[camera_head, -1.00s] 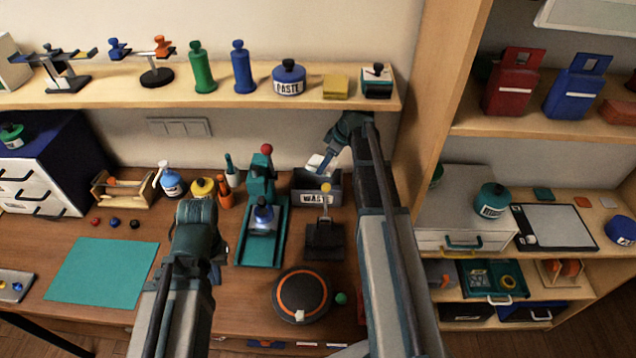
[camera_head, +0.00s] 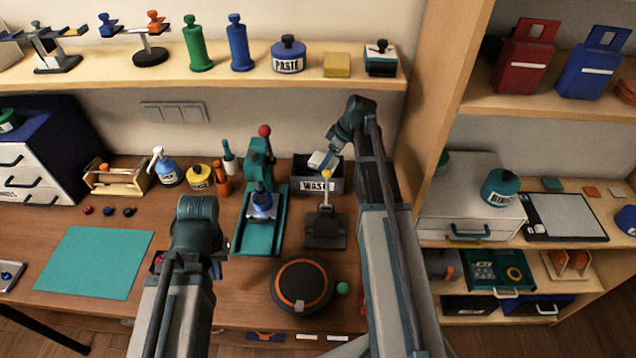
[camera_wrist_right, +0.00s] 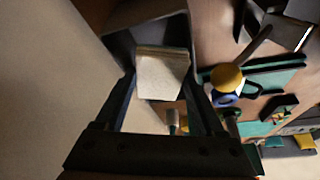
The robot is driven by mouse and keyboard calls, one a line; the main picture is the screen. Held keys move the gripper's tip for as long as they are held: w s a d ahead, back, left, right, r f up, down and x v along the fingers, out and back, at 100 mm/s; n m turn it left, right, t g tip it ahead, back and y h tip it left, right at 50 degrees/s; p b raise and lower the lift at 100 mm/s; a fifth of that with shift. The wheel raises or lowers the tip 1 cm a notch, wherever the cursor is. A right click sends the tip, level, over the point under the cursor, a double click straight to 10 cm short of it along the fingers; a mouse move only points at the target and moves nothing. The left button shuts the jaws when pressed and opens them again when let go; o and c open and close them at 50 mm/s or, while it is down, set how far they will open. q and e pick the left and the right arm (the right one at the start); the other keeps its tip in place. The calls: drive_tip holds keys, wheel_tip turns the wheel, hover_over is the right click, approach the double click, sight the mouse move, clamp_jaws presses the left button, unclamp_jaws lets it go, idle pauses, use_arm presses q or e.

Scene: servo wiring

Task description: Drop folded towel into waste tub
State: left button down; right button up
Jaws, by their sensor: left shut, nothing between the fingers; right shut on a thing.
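The folded towel (camera_wrist_right: 162,75) is a small pale block between the fingers of my right gripper (camera_wrist_right: 163,82), which is shut on it.
A teal press (camera_head: 262,210) with a red knob stands left of the tub. A black stand with a yellow knob (camera_head: 327,174) is in front of it. A round black turntable (camera_head: 302,286) is nearer. The shelf (camera_head: 220,78) overhangs behind.

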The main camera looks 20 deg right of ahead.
drive_tip(key=shift+f, duration=0.45)
drive_tip(key=o, duration=1.2)
drive_tip(key=shift+c, duration=0.2)
